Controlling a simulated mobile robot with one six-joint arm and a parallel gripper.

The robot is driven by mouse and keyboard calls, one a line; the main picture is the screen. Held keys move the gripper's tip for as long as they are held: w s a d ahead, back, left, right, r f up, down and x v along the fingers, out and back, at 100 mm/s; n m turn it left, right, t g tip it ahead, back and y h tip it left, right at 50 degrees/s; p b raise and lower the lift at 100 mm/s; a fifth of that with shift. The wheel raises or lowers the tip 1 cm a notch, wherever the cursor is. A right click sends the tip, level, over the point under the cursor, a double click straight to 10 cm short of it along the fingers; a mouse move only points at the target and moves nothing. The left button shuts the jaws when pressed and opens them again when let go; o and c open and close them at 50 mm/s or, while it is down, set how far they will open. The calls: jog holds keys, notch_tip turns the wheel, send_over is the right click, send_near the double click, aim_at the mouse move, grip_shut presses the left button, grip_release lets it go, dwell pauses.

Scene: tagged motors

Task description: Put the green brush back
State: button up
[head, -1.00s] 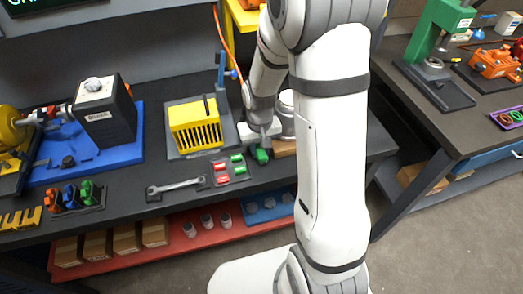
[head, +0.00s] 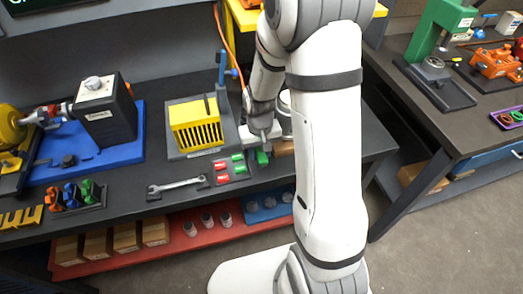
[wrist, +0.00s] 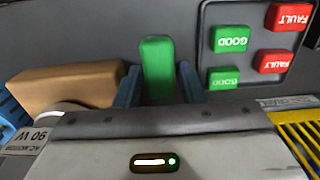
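A green block-like piece, which I take for the green brush (wrist: 157,68), stands out between the two blue fingers of my gripper (wrist: 160,88) in the wrist view. The fingers lie close along both its sides; I cannot tell whether both press on it. In the head view the green piece (head: 262,157) shows just below my gripper (head: 262,143), over the front part of the bench, right of the tag board (head: 229,169). A rack (head: 77,202) at the front left holds orange, blue and green pieces.
A brown block (wrist: 65,84) lies left of the gripper in the wrist view. The board has green GOOD and red FAULT tags. A wrench (head: 177,186), a yellow basket (head: 197,124) and a motor on a blue mat (head: 50,172) stand farther left. Bare bench is narrow between them.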

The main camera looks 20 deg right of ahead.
aim_at(260, 151)
notch_tip(260, 151, up, 12)
jog(key=s+r+t, duration=0.1)
jog(key=s+r, duration=0.3)
jog(key=s, duration=0.3)
jog(key=s+r+t, duration=0.2)
jog(key=s+r, duration=0.3)
jog(key=s, duration=0.3)
jog(key=shift+d, duration=0.3)
dwell(0.6)
